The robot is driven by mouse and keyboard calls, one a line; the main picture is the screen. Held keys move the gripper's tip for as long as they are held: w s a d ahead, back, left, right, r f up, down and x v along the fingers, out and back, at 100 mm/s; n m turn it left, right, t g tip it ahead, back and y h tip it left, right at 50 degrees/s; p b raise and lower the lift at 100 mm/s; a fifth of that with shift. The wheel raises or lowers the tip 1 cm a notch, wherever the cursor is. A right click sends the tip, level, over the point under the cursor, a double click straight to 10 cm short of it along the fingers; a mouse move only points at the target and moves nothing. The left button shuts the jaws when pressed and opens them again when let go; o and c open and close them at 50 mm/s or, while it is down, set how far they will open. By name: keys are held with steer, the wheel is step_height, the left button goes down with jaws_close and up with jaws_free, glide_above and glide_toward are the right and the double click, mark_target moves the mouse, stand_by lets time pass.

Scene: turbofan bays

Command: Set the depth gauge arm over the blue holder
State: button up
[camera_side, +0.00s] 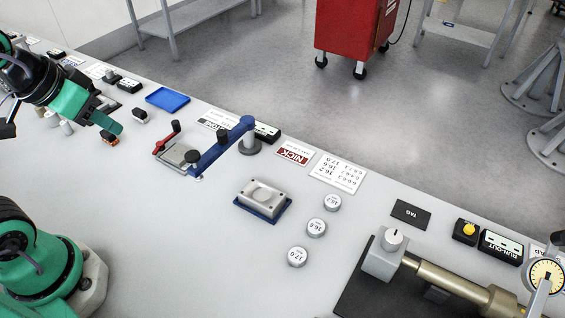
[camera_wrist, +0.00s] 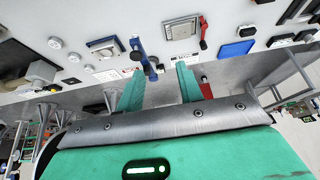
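The blue depth gauge arm (camera_side: 220,149) runs from a grey post (camera_side: 249,143) down-left, with a dark knob near its free end. That end lies by a grey metal plate with a red lever (camera_side: 168,139). The blue holder (camera_side: 284,208) sits to the right and nearer, under a silver block with a round top. My gripper (camera_side: 110,122) is left of the gauge, above the bench and apart from it. In the wrist view my gripper (camera_wrist: 159,68) has two green fingers spread with nothing between them; the arm (camera_wrist: 139,53) and holder (camera_wrist: 103,42) appear beyond.
A blue tray (camera_side: 168,99) lies behind the plate. Several round weights, including one (camera_side: 297,257), stand right of the holder. A dark pad with a brass-coloured cylinder (camera_side: 450,284) fills the right front.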

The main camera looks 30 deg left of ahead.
steer(key=shift+o, duration=1)
steer(key=m+g, duration=0.2)
steer(key=g, duration=0.3)
glide_above(222, 132)
steer(key=f, duration=0.6)
steer(key=shift+s+a+f, duration=0.2)
steer(key=shift+s+a, duration=0.05)
steer(key=shift+w+d+f+g, duration=0.15)
steer(key=shift+w+f+g, duration=0.15)
steer(key=shift+f, duration=0.1)
steer(key=shift+f, duration=3.8)
steer(key=shift+c, duration=0.3)
